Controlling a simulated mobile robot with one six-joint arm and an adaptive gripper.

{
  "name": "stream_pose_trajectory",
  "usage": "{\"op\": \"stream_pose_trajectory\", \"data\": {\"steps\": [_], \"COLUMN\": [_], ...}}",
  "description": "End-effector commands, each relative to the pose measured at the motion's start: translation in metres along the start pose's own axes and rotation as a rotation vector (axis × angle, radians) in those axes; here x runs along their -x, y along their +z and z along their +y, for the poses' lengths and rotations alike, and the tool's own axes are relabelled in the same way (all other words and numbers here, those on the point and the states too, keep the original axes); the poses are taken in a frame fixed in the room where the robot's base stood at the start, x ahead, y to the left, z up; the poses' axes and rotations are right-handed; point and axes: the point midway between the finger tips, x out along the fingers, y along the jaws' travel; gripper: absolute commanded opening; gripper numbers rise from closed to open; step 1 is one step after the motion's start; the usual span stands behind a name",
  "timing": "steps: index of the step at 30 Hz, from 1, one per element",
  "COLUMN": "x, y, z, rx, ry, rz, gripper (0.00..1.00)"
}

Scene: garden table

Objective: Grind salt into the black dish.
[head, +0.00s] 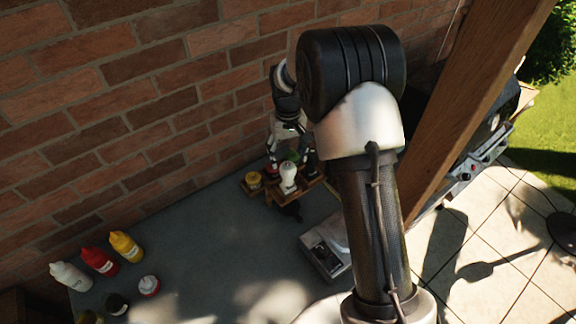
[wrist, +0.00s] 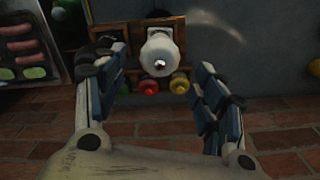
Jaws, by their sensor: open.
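A white grinder (head: 288,178) with a small metal knob on top stands upright at the wooden rack by the brick wall. In the wrist view the white grinder (wrist: 160,50) is seen from above, in the gap between my fingers. My gripper (head: 289,158) is open over the rack, with its fingers on either side of the grinder; I cannot tell whether they touch it. The gripper's two fingers also show in the wrist view (wrist: 160,78). I cannot make out the black dish with certainty in either view.
The rack (head: 256,190) holds several other jars close around the grinder. White, red (head: 99,262) and yellow (head: 126,246) bottles stand at the left of the grey table (head: 200,255). A metal-trimmed box (head: 325,250) sits at its right. A wooden post (head: 470,110) rises beside my arm.

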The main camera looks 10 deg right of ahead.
Motion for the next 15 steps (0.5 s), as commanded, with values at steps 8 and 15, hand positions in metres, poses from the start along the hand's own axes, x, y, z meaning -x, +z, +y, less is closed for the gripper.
{"op": "stream_pose_trajectory", "data": {"steps": [8,15], "x": [-0.045,-0.055], "y": [0.001,0.000], "z": [0.000,0.000], "rx": [0.000,-0.001], "ry": [0.000,0.000], "rz": [-0.003,0.000], "gripper": [0.64,0.64]}}
